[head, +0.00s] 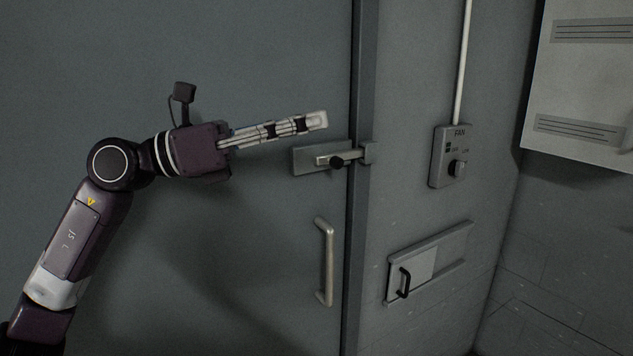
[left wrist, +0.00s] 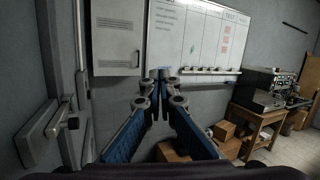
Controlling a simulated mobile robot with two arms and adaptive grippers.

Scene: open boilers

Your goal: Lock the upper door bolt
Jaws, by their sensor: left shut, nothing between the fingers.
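The upper door bolt (head: 338,158) is a metal bar with a dark knob on a flat plate, mounted near the edge of the grey door (head: 270,60). Its bar reaches across to the bracket (head: 368,153) on the door frame. The bolt (left wrist: 62,124) also shows at the left of the left wrist view. My left gripper (head: 322,120) is shut and empty, just above the bolt and apart from its knob. In the left wrist view its fingertips (left wrist: 161,74) are together. My right gripper is in neither view.
A vertical door handle (head: 325,262) is below the bolt. Right of the frame are a FAN switch box (head: 452,157) and a sliding hatch with a black handle (head: 428,264). A pale vented cabinet (head: 585,80) hangs on the right wall. The wrist view shows a whiteboard (left wrist: 205,35).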

